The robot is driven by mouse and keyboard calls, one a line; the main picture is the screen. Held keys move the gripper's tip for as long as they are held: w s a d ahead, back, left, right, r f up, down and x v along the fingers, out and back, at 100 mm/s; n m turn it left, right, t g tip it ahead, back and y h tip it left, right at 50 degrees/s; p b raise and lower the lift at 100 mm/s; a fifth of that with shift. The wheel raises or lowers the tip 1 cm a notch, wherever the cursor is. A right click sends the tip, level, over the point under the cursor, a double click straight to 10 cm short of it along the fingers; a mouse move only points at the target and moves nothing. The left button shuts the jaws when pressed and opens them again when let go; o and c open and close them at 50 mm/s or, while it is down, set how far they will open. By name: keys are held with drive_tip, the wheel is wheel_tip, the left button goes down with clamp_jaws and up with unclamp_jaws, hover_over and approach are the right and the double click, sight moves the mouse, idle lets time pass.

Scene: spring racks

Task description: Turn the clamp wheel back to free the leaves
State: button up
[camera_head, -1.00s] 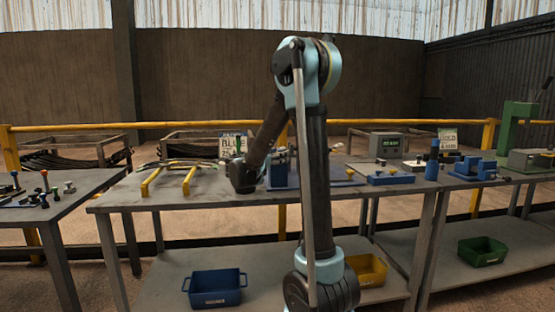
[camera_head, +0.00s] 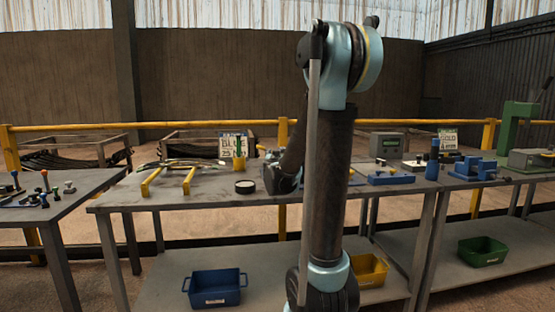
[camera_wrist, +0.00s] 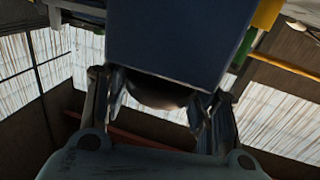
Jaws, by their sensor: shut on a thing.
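In the wrist view my gripper (camera_wrist: 157,104) has its two fingers on either side of a dark rounded part (camera_wrist: 155,90), which looks like the clamp wheel, and is shut on it. A large blue block (camera_wrist: 168,42), apparently the clamp body, sits directly beyond and hides part of the wheel. In the head view my arm covers the clamp, and my fingertips are hidden. Thin curved strips, apparently leaves (camera_head: 180,163), lie on the bench by two yellow rests (camera_head: 189,181). Whether any leaves are in the clamp cannot be seen.
On the grey bench (camera_head: 215,198) stand a round black-topped piece (camera_head: 245,186), a yellow block (camera_head: 239,162) with a green post, and a blue fixture (camera_head: 390,177) at right. Blue (camera_head: 215,287) and yellow (camera_head: 368,270) bins sit on the lower shelf.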

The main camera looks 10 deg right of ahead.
drive_tip(key=shift+w+y, duration=0.1)
drive_tip(key=shift+y, duration=0.2)
drive_tip(key=o, duration=1.1)
drive_tip(key=shift+s+a+f, duration=0.1)
drive_tip(key=shift+s+a, duration=0.3)
drive_tip(key=shift+s, duration=1.55)
drive_tip(key=shift+s+a+r, duration=0.1)
drive_tip(key=shift+s+a, duration=0.3)
drive_tip(key=shift+s, duration=1.55)
drive_tip(key=shift+s+a+f, duration=0.1)
drive_tip(key=shift+s+a, duration=0.3)
drive_tip(key=shift+s, duration=1.55)
